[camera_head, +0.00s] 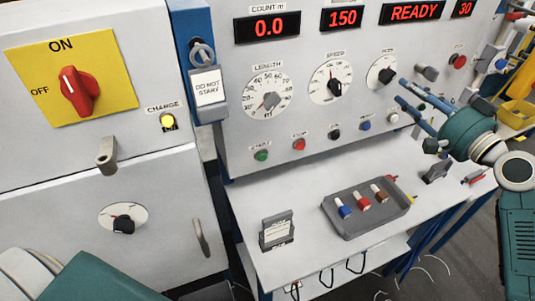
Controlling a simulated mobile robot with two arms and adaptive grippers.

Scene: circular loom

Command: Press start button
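The machine's control panel (230,140) fills the upper middle of the head view. A green button (261,155), with a small label above it that is hard to read, is at the left of the lower row. A red button (299,144) is to its right. My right gripper (401,91) is at the right, in front of the panel. Its two dark blue fingers are apart and point left, with nothing between them. It is well to the right of the green button. Part of my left arm (95,280) shows at the lower left; its gripper is out of view.
A "DO NOT START" tag (208,88) hangs on a blue post left of the panel. Below the panel, a shelf (265,200) bears a grey tray (352,229) with several coloured spools and a small card holder (277,232). The display (414,12) reads READY.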

